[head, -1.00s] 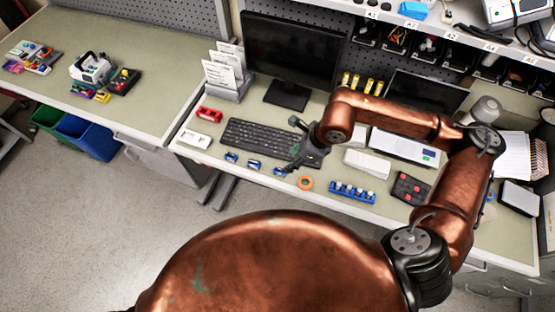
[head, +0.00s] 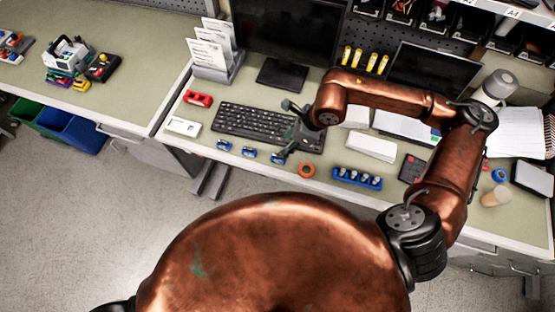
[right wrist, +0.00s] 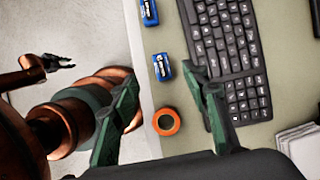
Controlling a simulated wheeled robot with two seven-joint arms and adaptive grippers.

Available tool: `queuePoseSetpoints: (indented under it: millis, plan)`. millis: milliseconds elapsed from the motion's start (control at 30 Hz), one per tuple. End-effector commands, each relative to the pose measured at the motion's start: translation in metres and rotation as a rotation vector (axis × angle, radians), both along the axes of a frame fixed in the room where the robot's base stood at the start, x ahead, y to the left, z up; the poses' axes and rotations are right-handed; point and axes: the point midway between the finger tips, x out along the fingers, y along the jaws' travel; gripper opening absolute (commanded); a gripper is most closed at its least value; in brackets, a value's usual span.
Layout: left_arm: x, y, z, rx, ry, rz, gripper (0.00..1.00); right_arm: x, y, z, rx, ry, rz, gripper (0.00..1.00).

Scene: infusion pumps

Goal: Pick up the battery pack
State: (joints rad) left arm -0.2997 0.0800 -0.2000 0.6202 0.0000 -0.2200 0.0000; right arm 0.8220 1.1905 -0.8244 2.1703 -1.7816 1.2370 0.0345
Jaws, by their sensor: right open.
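Three small blue battery packs with white labels lie in a row near the front edge of the bench: a left one (head: 223,145), a middle one (head: 249,152) and a right one (head: 277,158). In the right wrist view, two show, the nearer (right wrist: 162,66) and the farther (right wrist: 149,12). My right gripper (head: 287,150) is open and empty above the bench, by the right pack and the keyboard. In the right wrist view, its green fingers (right wrist: 163,95) stand wide apart, the nearer pack lying beyond their gap. A dark jaw-like part of mine (right wrist: 58,62) shows at left, its opening unclear.
A black keyboard (head: 252,124) lies behind the packs. An orange ring (head: 307,170) and a blue holder with several cells (head: 357,178) lie to the right. A red item (head: 198,98) and a white box (head: 183,126) lie left. A monitor (head: 290,35) stands behind.

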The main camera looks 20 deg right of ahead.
Motion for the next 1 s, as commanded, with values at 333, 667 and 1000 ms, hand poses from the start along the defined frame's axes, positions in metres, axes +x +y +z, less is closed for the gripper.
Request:
queuePoseSetpoints:
  millis: [333,667,1000]
  plan:
    - [-0.007,0.0,-0.033,0.0,0.011,0.0,0.25,0.002,0.004,-0.044,0.001,0.012,0.003,0.42]
    - [-0.006,0.0,-0.028,0.0,0.009,0.0,0.25,0.007,0.014,-0.077,0.001,0.014,0.002,0.42]
    - [-0.005,0.0,-0.026,0.0,0.009,0.0,0.25,0.014,0.024,-0.109,0.0,0.01,0.003,0.42]
